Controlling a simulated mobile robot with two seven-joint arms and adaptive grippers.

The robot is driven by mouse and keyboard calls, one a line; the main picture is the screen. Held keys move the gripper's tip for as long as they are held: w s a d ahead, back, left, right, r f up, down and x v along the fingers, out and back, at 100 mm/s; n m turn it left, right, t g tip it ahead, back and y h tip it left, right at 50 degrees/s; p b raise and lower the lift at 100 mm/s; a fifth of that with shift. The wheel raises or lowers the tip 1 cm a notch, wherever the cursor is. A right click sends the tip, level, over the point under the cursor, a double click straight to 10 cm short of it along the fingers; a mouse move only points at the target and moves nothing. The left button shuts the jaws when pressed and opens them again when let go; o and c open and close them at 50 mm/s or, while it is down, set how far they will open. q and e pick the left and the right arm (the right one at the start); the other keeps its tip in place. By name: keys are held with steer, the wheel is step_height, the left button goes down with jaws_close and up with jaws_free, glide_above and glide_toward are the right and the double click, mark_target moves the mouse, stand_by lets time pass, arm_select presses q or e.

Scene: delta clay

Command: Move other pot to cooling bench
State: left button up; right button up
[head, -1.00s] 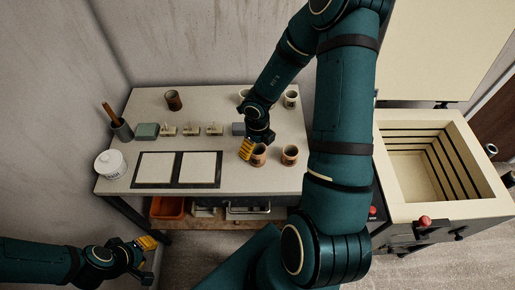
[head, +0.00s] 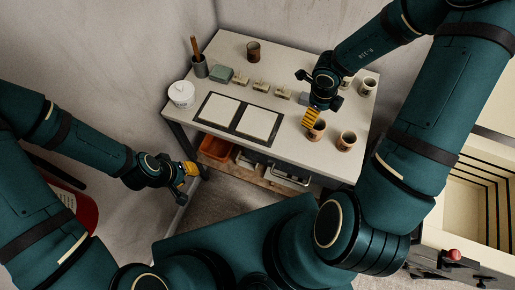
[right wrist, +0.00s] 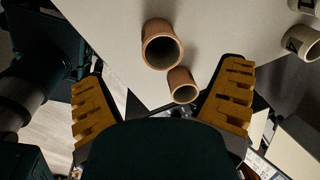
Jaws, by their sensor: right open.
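Two brown clay pots stand on the pale-topped bench (head: 285,52): the left pot (head: 317,133) and the right pot (head: 347,141), near its front right edge. Both also show in the right wrist view, one larger (right wrist: 160,47) and one smaller (right wrist: 182,88), with their open mouths visible. My right gripper (head: 310,119) is just beside and above the left pot in the head view. Its fingers (right wrist: 160,103) are wide apart and hold nothing. My left gripper (head: 191,169) is off the bench's front left side, and its opening is unclear. I cannot tell which surface is the cooling bench.
Two pale cups (head: 369,87) stand at the bench's right. A dark brown cup (head: 253,51), a tool holder (head: 200,68), a white lidded jar (head: 181,94) and two white tiles (head: 258,122) are also on it. The open slatted kiln (head: 465,195) is at right.

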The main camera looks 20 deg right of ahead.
steer(key=a+f+n, duration=0.2)
steer(key=a+n, duration=0.3)
steer(key=n, duration=0.1)
steer(key=a+f+n+t+y, duration=0.1)
steer(key=a+f+n, duration=0.1)
steer(key=a+n, duration=0.3)
steer(key=a+f+n+t+y, duration=0.1)
steer(key=a+n, duration=0.4)
steer(key=n, duration=0.4)
steer(key=shift+s+a+f, duration=0.15)
steer(key=shift+a+f, duration=0.05)
steer(key=shift+f, duration=0.2)
steer(key=s+a+f+n+y, duration=0.1)
steer(key=s+a+n+y, duration=0.1)
steer(key=s+a+n, duration=0.2)
steer(key=a+n, duration=0.2)
steer(key=n, duration=0.1)
steer(key=shift+s+a+y, duration=0.15)
steer(key=shift+a+y, duration=0.25)
